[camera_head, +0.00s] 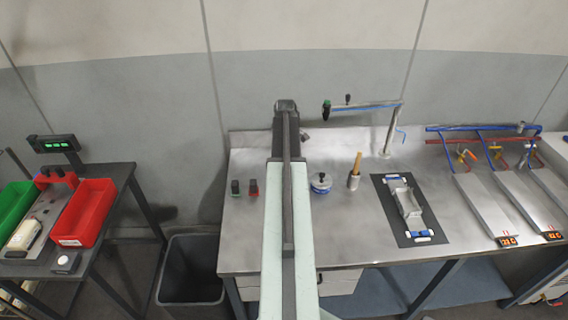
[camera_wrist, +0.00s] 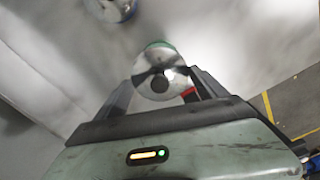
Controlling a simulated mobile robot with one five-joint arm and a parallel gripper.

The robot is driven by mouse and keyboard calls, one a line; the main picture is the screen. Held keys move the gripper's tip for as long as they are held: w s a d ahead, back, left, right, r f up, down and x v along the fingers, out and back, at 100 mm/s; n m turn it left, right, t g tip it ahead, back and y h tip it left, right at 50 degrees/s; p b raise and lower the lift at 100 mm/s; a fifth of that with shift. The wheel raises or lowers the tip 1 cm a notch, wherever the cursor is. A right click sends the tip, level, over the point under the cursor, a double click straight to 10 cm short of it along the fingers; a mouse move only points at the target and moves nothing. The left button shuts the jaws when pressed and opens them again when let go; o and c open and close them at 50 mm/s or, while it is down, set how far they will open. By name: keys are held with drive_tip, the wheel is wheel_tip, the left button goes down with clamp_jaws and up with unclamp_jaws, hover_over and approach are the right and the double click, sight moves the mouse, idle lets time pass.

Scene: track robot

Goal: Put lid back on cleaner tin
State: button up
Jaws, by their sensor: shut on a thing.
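My gripper (camera_wrist: 162,80) is shut on a round, shiny metal piece with a dark centre, which looks like the lid (camera_wrist: 150,90). The lid sits between the two dark fingers in the wrist view. A small blue and white round tin (camera_head: 321,187) stands on the steel bench, right of my arm, in the head view. A blue-edged round thing, likely this tin (camera_wrist: 112,8), is cut off at the top left of the wrist view. My arm hides the gripper and lid in the head view.
A wooden-handled brush (camera_head: 355,172) stands right of the tin, beside a dark mat (camera_head: 390,225) with a metal fixture. A bin (camera_head: 190,268) is on the floor. Bench around the tin is mostly clear.

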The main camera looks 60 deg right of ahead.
drive_tip(key=shift+f+b, duration=3.2)
drive_tip(key=shift+f, duration=0.05)
drive_tip(key=shift+f, duration=0.15)
drive_tip(key=o, duration=1.3)
wheel_tip(320, 180, up, 7)
drive_tip(key=p, duration=0.7)
